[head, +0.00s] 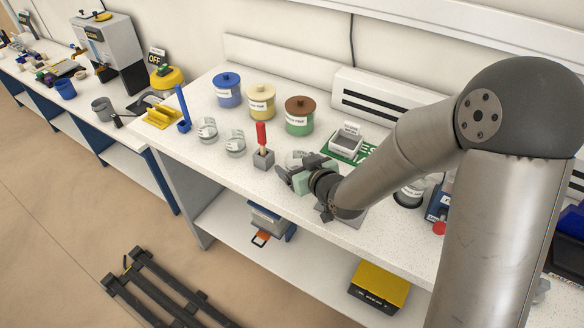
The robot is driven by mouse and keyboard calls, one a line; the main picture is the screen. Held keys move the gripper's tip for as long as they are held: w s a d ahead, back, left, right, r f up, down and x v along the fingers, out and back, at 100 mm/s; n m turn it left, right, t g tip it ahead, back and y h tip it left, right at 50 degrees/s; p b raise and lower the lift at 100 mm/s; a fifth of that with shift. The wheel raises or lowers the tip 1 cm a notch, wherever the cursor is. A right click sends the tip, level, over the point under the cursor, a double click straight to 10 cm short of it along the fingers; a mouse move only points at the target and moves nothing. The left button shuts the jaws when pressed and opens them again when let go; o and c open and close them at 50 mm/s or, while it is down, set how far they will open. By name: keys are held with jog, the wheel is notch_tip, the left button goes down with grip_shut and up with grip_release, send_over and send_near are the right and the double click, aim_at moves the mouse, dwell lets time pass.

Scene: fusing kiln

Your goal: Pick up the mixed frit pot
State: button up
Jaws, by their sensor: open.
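Three lidded pots stand in a row at the back of the white speckled bench: a blue pot (228,95), a cream-yellow pot (262,105) and a green pot with a brown lid (299,124). Their white labels are too small to read surely; the two-coloured green and brown one may be the mixed frit pot. It stands upright with its front clear. My gripper (287,180) is low over the bench front, nearer the camera than the pots and apart from them. Its jaws are open, with nothing seen between them. My wrist hides part of the bench.
Small clear labelled jars (207,130) stand left of a red-handled tool in a grey block (263,157). Another jar (295,158) is partly hidden behind my gripper. A grey tray (347,145) sits on a green mat right of the pots. A vented white unit (385,98) stands behind.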

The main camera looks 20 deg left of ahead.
jog(key=shift+w+a+f, duration=0.1)
jog(key=c, duration=1.1)
jog(key=shift+c, duration=0.2)
